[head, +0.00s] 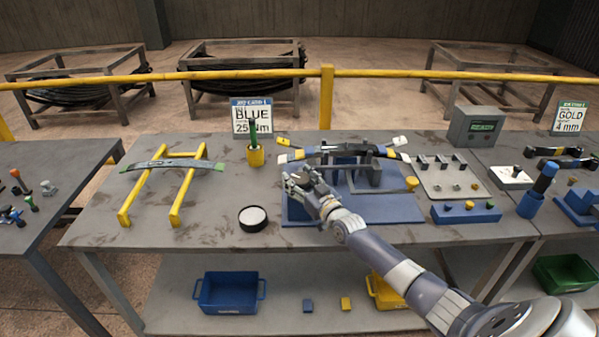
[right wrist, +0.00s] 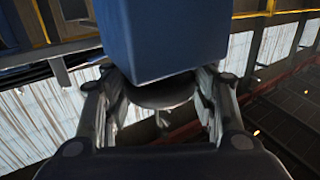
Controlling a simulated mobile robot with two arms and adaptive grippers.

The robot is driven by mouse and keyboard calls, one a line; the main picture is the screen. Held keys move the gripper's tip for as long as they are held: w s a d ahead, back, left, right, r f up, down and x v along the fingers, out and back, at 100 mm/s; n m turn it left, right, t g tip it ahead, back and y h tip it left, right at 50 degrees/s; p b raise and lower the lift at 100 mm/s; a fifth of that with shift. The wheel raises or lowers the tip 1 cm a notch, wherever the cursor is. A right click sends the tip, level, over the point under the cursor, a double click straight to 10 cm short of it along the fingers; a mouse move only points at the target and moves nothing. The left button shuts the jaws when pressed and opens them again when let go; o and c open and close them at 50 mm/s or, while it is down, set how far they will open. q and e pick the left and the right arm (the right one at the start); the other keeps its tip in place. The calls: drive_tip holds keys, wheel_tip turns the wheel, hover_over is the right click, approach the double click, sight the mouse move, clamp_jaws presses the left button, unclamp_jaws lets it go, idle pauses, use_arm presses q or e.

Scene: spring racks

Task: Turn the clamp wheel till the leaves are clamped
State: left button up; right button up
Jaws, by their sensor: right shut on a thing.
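The blue clamp fixture (head: 392,208) stands on the middle table with grey upright jaws. Curved dark spring leaves (head: 345,150) with coloured bands and tags near their ends lie across its top. My right gripper (head: 300,184) is at the fixture's left end and hides the wheel there in the head view. In the right wrist view a dark round clamp wheel (right wrist: 160,97) sits between the fingers of my right gripper (right wrist: 163,88), which is shut on it, below a blue block (right wrist: 160,38). Whether the jaws press on the leaves cannot be told. My left gripper is not in view.
A yellow stand (head: 178,197) with one leaf is at the left. A round black-rimmed dish (head: 253,217) and a yellow cup (head: 255,156) with a green-topped tool stand between. A grey plate (head: 450,179) and a blue block (head: 465,213) lie at the right.

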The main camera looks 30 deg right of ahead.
drive_tip(key=shift+r, duration=0.25)
drive_tip(key=o, duration=0.8)
drive_tip(key=shift+o, duration=1.4)
drive_tip(key=shift+f, duration=0.15)
drive_tip(key=shift+s+a+f, duration=0.1)
drive_tip(key=shift+s+f, duration=0.05)
drive_tip(key=shift+s, duration=0.45)
drive_tip(key=s, duration=1)
drive_tip(key=shift+s, duration=0.4)
